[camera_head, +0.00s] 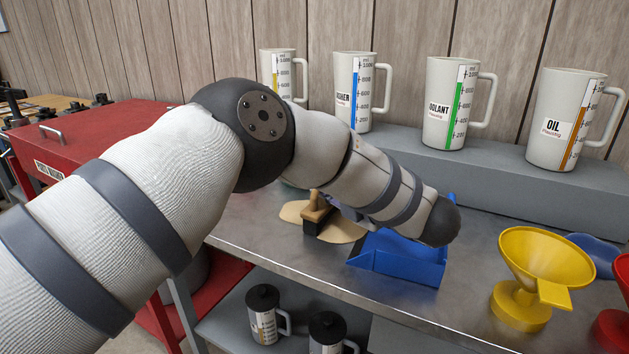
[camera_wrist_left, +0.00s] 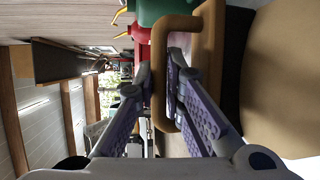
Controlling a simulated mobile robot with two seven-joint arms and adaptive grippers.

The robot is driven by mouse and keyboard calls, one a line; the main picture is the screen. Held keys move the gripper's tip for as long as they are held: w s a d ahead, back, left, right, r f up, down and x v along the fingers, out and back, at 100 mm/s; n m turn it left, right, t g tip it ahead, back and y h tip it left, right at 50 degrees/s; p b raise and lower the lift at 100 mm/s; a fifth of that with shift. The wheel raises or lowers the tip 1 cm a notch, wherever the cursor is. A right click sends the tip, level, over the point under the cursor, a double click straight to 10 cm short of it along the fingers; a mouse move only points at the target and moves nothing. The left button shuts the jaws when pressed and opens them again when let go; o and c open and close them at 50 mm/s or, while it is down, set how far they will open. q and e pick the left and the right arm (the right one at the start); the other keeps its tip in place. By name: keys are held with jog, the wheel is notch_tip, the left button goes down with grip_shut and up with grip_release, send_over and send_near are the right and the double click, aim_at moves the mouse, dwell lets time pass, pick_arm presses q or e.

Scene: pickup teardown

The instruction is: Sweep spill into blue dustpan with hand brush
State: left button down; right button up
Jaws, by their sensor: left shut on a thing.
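The hand brush (camera_head: 316,204) has a tan handle and dark bristles and stands in the tan spill (camera_head: 346,231) on the metal bench. The blue dustpan (camera_head: 405,259) lies just right of the spill, partly hidden by my left arm. In the left wrist view, the purple fingers of my left gripper (camera_wrist_left: 172,80) are shut on the tan brush handle (camera_wrist_left: 205,60). The dark bristles (camera_wrist_left: 234,60) face the tan spill surface (camera_wrist_left: 280,75). In the head view, my arm hides most of this gripper. My right gripper is not in view.
A yellow funnel (camera_head: 540,262) stands right of the dustpan, with a blue item (camera_head: 592,254) behind it. Several labelled pitchers (camera_head: 455,105) stand on a grey ledge (camera_head: 505,175) at the back. A red parts washer (camera_head: 90,145) is left; black-lidded containers (camera_head: 264,315) sit below.

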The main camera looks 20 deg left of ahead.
pick_arm(q)
jog(key=shift+s+d, duration=0.2)
jog(key=shift+d, duration=1.95)
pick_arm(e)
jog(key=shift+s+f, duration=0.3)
pick_arm(q)
jog(key=shift+d, duration=0.15)
